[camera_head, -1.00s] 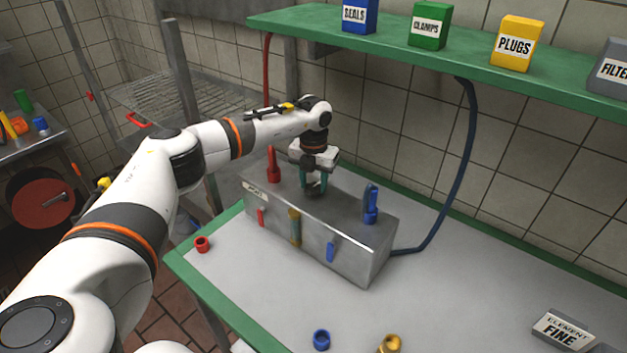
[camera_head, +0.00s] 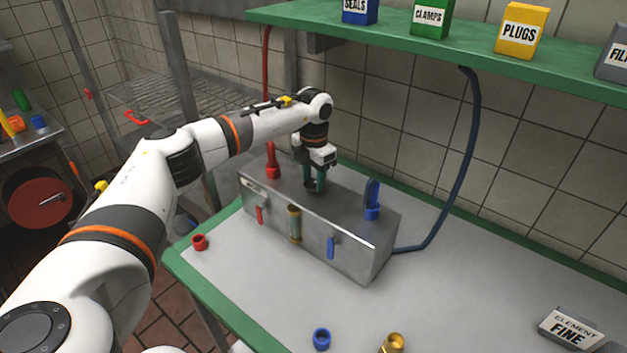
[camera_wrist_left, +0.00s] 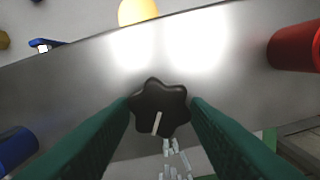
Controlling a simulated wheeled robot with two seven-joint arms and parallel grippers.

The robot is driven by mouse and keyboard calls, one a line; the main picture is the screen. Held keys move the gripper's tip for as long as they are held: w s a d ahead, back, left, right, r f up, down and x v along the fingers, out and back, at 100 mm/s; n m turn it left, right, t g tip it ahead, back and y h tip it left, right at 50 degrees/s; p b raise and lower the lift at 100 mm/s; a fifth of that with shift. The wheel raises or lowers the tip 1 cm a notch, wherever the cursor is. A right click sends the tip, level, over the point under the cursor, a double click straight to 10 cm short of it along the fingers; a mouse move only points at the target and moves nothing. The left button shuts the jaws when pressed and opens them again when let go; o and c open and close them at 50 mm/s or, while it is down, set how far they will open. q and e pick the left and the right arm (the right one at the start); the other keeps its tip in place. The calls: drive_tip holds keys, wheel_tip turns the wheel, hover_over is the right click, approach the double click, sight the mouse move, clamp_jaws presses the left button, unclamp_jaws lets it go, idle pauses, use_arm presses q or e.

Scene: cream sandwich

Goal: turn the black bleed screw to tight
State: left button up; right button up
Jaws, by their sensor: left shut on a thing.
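The black bleed screw (camera_wrist_left: 158,106) is a lobed knob with a white line on its top, on the steel block (camera_head: 340,213). My left gripper (camera_head: 315,188) points down onto the block's top. Its green fingers (camera_wrist_left: 160,108) are shut on the knob, one on each side. In the head view the fingers hide most of the knob. My right gripper is not in view.
A red fitting (camera_head: 273,162) and a blue fitting (camera_head: 372,200) stand on the block either side of my gripper. A blue hose (camera_head: 468,150) runs from the block's right end. A green shelf (camera_head: 400,42) with labelled boxes hangs above.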

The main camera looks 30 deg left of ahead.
sight(314, 182)
use_arm(q)
drive_tip(key=m+b, duration=0.2)
drive_tip(key=m, duration=0.4)
drive_tip(key=shift+m, duration=0.3)
drive_tip(key=m+b, duration=0.1)
drive_tip(key=m, duration=0.4)
drive_tip(key=shift+r+m, duration=0.1)
drive_tip(key=shift+m, duration=0.2)
drive_tip(key=o, duration=1)
drive_tip(key=shift+c, duration=0.2)
wheel_tip(314, 182, up, 12)
drive_tip(key=b, duration=0.3)
